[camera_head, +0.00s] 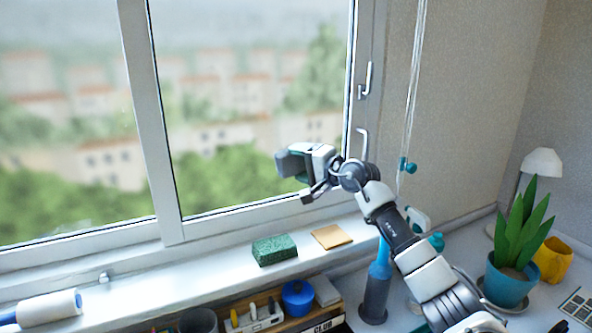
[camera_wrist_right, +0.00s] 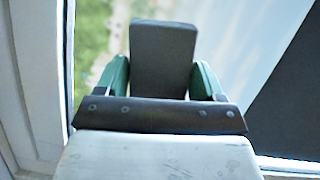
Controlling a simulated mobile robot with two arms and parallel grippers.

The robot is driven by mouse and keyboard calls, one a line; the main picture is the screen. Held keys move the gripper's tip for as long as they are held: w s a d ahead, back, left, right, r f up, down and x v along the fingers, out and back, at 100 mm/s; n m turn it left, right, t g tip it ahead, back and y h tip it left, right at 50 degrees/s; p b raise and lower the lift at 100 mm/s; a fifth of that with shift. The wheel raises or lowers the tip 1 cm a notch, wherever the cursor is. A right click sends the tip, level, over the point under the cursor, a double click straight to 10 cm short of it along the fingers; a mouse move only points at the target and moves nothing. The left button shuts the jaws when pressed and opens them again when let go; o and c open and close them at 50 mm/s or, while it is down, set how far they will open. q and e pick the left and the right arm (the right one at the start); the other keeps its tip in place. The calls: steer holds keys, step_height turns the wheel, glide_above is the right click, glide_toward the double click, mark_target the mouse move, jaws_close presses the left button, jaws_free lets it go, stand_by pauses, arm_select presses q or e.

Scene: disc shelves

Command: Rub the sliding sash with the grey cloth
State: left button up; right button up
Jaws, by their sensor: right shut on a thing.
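The sliding sash (camera_head: 235,110) is the large right-hand window pane in a white frame in the head view, with a handle (camera_head: 365,80) at its right side. My right gripper (camera_head: 296,164) is in front of the lower right part of its glass. It is shut on the grey cloth (camera_head: 287,160), which looks like a dark grey folded pad. In the right wrist view the cloth (camera_wrist_right: 163,58) stands between the two green fingers of the gripper (camera_wrist_right: 162,82). I cannot tell whether the cloth touches the glass. My left gripper is not in view.
On the sill lie a green sponge (camera_head: 274,250), a tan cloth (camera_head: 331,236) and a white roller (camera_head: 48,308). A potted plant (camera_head: 511,285) stands at right. A blind cord (camera_head: 411,100) hangs beside the window.

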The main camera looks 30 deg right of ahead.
mark_target(284, 166)
steer(key=d+b, duration=0.4)
steer(key=d, duration=0.2)
steer(key=shift+d, duration=0.15)
stand_by(0.3)
steer(key=shift+w+a+p, duration=0.15)
steer(key=shift+a+p, duration=1.05)
steer(key=shift+a, duration=2.95)
steer(key=shift+a+p, duration=0.3)
steer(key=shift+a, duration=0.85)
